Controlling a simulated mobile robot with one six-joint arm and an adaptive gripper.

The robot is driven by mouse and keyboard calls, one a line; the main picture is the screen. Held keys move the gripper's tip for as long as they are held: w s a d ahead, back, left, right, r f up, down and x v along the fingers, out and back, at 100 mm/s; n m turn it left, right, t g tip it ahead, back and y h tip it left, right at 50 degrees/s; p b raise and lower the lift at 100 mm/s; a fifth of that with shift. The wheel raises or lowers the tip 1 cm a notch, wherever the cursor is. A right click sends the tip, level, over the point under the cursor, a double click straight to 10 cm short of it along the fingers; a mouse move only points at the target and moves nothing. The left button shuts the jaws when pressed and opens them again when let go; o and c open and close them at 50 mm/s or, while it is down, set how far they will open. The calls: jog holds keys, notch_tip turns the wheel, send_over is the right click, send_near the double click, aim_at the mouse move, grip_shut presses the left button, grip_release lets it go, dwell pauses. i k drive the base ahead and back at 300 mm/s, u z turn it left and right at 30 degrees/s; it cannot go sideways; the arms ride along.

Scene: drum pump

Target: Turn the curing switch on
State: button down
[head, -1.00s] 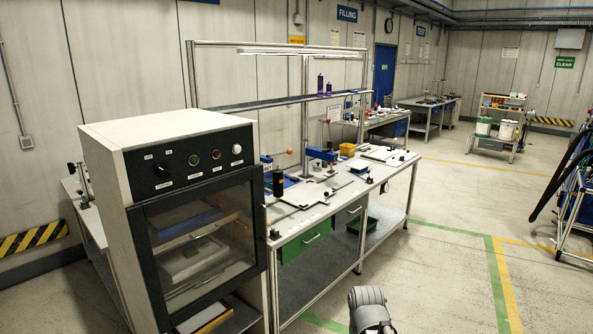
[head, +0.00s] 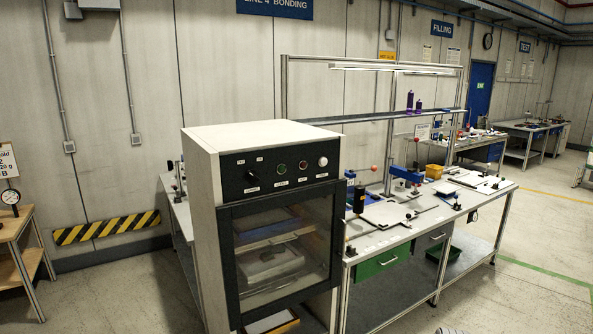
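The curing cabinet (head: 205,240) stands left of centre in the head view, a cream box with a dark front. Its black control panel (head: 267,187) runs across the top of the front. A black rotary switch (head: 252,177) sits at the panel's left, with small labels above and below too small to read. To its right are a green button (head: 282,169), a red button (head: 303,165) and a white knob or lamp (head: 323,161). The glass door below is closed, with trays behind it.
A small wooden table (head: 22,240) with a gauge stands at the far left. Floor is clear left of the cabinet and in the right foreground.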

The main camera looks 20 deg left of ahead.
aim_at(251, 174)
jog(key=k, duration=1.35)
jog(key=u, duration=0.55)
jog(key=i, duration=1.6)
jog(key=z, duration=0.6)
